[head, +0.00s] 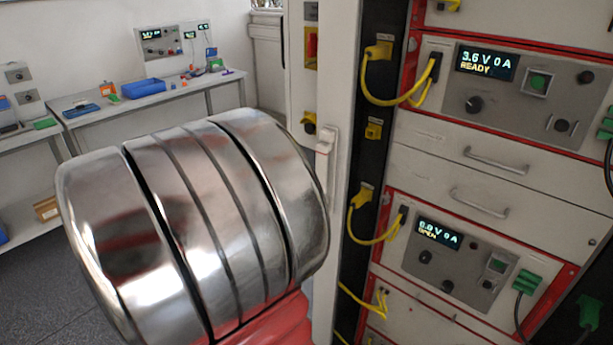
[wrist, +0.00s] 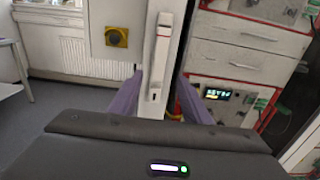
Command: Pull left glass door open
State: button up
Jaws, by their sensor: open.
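The white door handle (wrist: 160,55) stands upright on a pale door frame (wrist: 179,25) in the wrist view. It also shows in the head view (head: 326,155), just right of my metal arm link. My gripper (wrist: 161,76) is open, with one purple finger on each side of the handle's lower part. The fingers look apart from the handle, but I cannot tell how deep it sits between them. The door looks nearly edge-on in the head view, and its glass is hard to make out. My arm hides the gripper in the head view.
Right of the frame, a rack holds a cycler reading 3.6 V READY (head: 489,65) above another marked OPEN (head: 440,236). Yellow cables (head: 384,95) loop beside them. A workbench (head: 150,97) stands at the back left. Grey floor (head: 60,290) shows clear at left.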

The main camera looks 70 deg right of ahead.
jog(key=x, duration=1.3)
jog(key=shift+s+d, duration=0.2)
jog(key=shift+d, duration=0.1)
jog(key=shift+c, duration=0.6)
grip_shut()
